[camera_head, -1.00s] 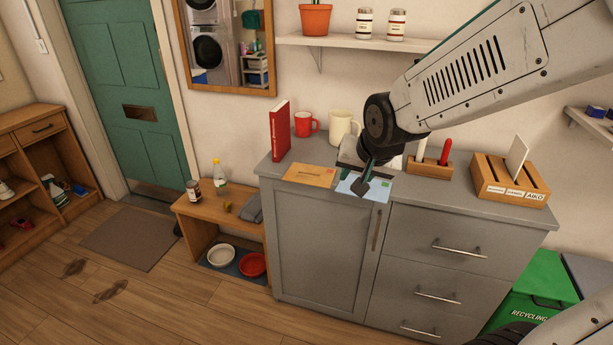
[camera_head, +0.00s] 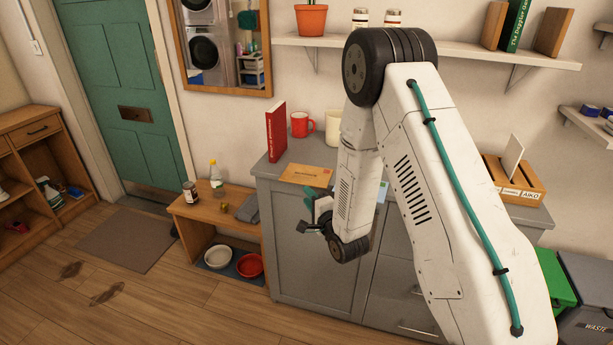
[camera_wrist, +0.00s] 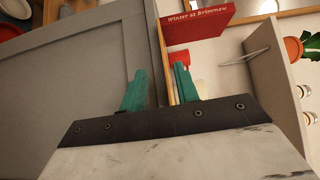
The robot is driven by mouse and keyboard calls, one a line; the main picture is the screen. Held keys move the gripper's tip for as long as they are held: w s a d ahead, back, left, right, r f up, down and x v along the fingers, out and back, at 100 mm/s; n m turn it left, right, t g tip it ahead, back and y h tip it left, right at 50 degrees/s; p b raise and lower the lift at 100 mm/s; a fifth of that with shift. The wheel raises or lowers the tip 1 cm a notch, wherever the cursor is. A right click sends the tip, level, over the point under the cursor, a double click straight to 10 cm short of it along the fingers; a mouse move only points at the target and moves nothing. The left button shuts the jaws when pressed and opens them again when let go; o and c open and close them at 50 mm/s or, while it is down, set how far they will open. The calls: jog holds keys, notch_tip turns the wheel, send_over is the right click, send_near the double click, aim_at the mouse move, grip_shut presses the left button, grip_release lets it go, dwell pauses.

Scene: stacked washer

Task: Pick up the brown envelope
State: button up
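The brown envelope (camera_head: 306,175) lies flat near the front edge of the grey cabinet top, right of the red book. My gripper (camera_head: 309,212) is in front of the cabinet, just below and close to the envelope in the head view. In the wrist view my two teal fingers (camera_wrist: 160,70) are apart, near the cabinet's front edge. A thin tan strip (camera_wrist: 165,45), seemingly the envelope edge-on, runs between them. I cannot tell whether either finger touches it. My arm hides part of the cabinet top.
The red book (camera_head: 276,132) stands behind the envelope, with a red mug (camera_head: 300,124) beside it. A pale blue envelope (camera_head: 382,191) shows partly behind my arm. The grey cabinet (camera_head: 300,245) blocks room behind my gripper. Open floor lies at the left front.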

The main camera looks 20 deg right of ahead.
aim_at(307, 175)
jog(key=w, duration=0.7)
jog(key=shift+w+a+r, duration=0.2)
jog(key=shift+w+a, duration=0.1)
jog(key=shift+a, duration=0.1)
grip_shut()
